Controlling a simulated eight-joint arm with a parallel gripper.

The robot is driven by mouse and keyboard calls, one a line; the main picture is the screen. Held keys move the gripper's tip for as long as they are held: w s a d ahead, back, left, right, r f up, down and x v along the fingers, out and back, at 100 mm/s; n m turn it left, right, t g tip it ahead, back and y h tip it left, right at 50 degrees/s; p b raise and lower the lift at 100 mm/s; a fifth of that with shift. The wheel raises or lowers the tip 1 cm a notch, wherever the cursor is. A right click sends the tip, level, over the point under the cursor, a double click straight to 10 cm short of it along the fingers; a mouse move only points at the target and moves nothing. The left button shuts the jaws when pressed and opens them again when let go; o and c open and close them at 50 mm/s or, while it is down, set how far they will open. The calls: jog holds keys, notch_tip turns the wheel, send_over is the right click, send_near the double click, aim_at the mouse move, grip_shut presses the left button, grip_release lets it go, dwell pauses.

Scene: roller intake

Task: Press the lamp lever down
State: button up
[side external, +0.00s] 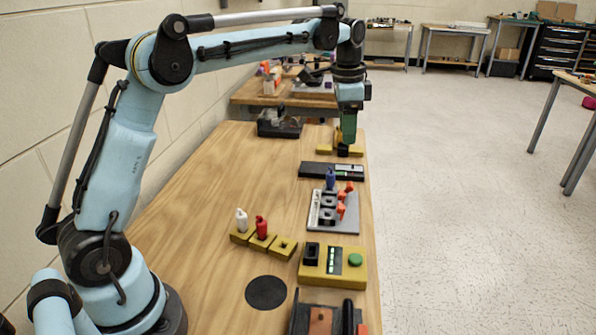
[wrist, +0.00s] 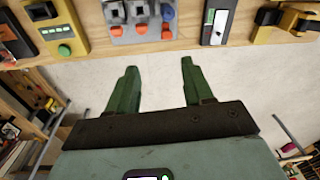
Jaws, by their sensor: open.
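No part is marked as the lamp lever, and I cannot tell for certain which one it is. A yellow fixture with a black block (side external: 343,150) stands at the far right edge of the bench; it also shows at the top right of the wrist view (wrist: 286,18). A yellow box (side external: 333,263) nearer the front carries a black block, a lit green strip and a round green button; it is at the top left of the wrist view (wrist: 60,28). My gripper (side external: 348,140) points down close to the far fixture, partly covering it. In the wrist view its green fingers (wrist: 159,68) are apart and empty.
A dark panel (side external: 331,171) with a small green light lies beside a grey plate (side external: 334,225) holding black blocks and orange and blue pieces. White and red pegs stand in yellow blocks (side external: 262,241). The bench's right edge drops to open floor (side external: 460,200).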

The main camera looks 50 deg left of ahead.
jog(key=s+d+r+n+t, duration=0.2)
jog(key=s+d+n+t, duration=0.15)
jog(key=s, duration=0.85)
jog(key=s+d+f+n+t, duration=0.2)
jog(key=s+f+n, duration=0.2)
jog(key=s+f, duration=0.3)
jog(key=shift+s+f, duration=0.2)
jog(key=shift+s, duration=1.2)
jog(key=shift+w+r, duration=0.1)
